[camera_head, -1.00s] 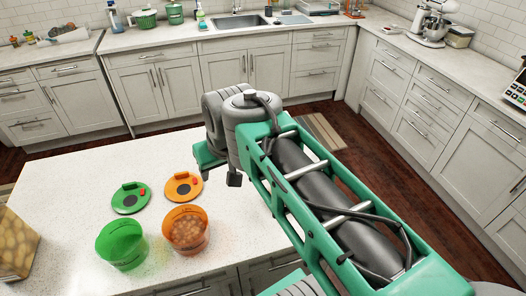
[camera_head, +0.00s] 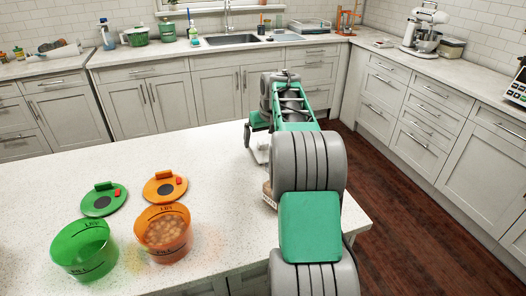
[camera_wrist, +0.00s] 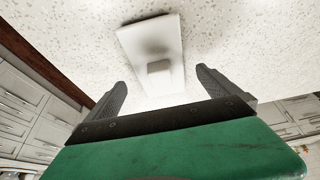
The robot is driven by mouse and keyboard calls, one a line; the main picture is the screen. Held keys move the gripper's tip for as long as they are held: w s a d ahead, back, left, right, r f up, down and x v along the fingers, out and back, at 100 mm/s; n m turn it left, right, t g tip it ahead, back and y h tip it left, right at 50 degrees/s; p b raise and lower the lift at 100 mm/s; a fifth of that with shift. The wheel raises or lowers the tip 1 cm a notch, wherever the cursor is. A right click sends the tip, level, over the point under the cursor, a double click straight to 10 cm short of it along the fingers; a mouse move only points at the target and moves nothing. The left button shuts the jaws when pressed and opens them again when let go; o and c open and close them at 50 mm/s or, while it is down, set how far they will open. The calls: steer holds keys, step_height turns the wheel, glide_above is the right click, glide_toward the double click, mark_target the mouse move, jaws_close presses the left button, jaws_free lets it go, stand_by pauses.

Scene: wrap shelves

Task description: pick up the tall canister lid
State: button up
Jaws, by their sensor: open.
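A white rectangular lid with a small square knob lies on the speckled worktop; in the wrist view the lid (camera_wrist: 150,35) is ahead of and between my fingers, with its knob near the fingertips. I take it to be the tall canister lid. My gripper (camera_wrist: 160,80) is open and empty, its two grey fingers on either side of the lid, apart from the knob. In the head view my gripper (camera_head: 250,134) is at the island's far right, with a bit of white, likely the lid (camera_head: 262,154), below it. My arm hides most of it.
A green tub (camera_head: 84,248) and an orange tub (camera_head: 164,233) with round contents stand at the island's left. A green round lid (camera_head: 103,201) and an orange round lid (camera_head: 165,188) lie behind them. A brownish labelled object (camera_head: 268,193) is partly hidden by my arm.

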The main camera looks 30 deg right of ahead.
steer(key=x, duration=0.2)
steer(key=shift+w+f, duration=0.2)
steer(key=shift+f, duration=0.1)
steer(key=c, duration=1.5)
